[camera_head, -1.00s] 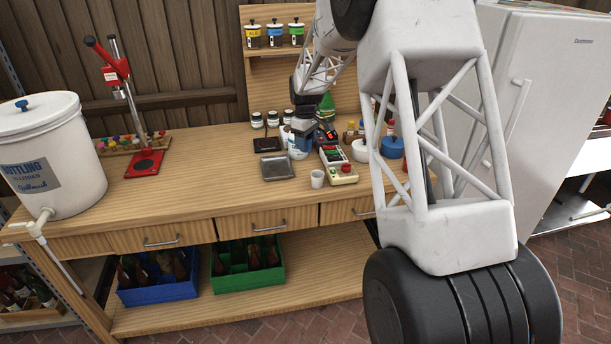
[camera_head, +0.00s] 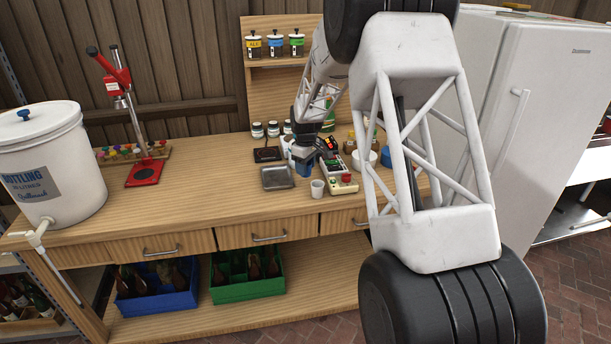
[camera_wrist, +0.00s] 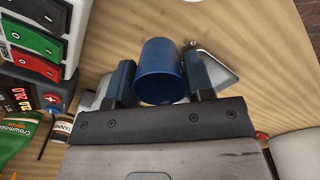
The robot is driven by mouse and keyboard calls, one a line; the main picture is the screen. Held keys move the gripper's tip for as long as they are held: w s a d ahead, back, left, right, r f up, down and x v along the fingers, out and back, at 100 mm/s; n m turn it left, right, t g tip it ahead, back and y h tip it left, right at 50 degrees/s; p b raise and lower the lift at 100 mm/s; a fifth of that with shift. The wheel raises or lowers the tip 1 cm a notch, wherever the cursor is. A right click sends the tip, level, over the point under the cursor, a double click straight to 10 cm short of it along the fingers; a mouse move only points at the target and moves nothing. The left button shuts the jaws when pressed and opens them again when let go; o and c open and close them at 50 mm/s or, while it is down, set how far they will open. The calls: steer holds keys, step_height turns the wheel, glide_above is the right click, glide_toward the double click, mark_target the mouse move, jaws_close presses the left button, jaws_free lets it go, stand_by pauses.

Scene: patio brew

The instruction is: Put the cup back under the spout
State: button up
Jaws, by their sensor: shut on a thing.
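A blue cup (camera_wrist: 160,72) is between the two fingers of my gripper (camera_wrist: 158,85) in the wrist view, and the fingers are shut on it from both sides. In the head view my gripper (camera_head: 304,158) is over the middle of the bench, with the blue cup (camera_head: 306,170) at its tip. Whether the cup touches the bench is unclear. The white tap (camera_head: 44,226) on the bottling bucket (camera_head: 85,165) is a spout at the far left, well apart from the cup. No other spout is clear; the area behind my gripper is partly hidden.
A metal tray (camera_head: 277,178) lies left of my gripper. A small white cup (camera_head: 317,188) stands in front. Several jars (camera_head: 272,129) stand behind. The bench's left middle is clear.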

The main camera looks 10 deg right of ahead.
steer(key=shift+f, duration=1.85)
steer(key=shift+f, duration=0.1)
steer(key=o, duration=1)
steer(key=shift+c, duration=0.2)
step_height(320, 180, up, 12)
steer(key=shift+s, duration=0.1)
